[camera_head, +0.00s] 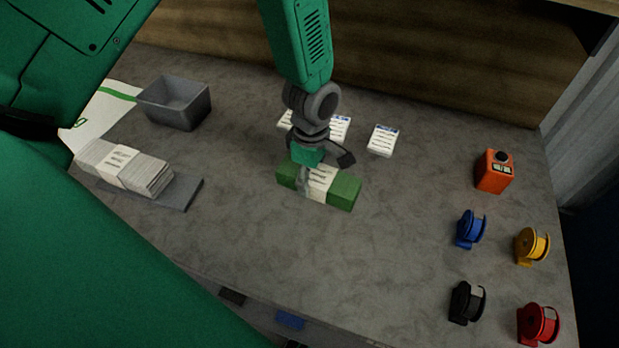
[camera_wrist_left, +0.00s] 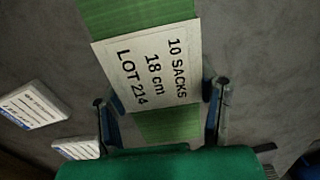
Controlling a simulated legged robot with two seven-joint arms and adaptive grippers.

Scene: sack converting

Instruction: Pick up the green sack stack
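The green sack stack (camera_head: 342,190) lies flat on the grey table in the head view, with a white paper band around its middle. In the left wrist view the stack (camera_wrist_left: 168,125) runs from the top down between the fingers, and its label reads "10 SACKS 18 cm LOT 214". My left gripper (camera_head: 324,172) is over the stack with its fingers spread, one on each side of the band. The wrist view shows the fingers of this gripper (camera_wrist_left: 162,108) close beside the band; a firm grip is not visible. My right gripper is not in view.
A white sack stack (camera_head: 125,166) lies on a grey board (camera_head: 186,194) at left, near a grey bin (camera_head: 175,103). White labelled cards (camera_head: 382,140) lie behind the gripper. An orange device (camera_head: 494,171) and several coloured spools (camera_head: 471,229) stand at right. The table front is clear.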

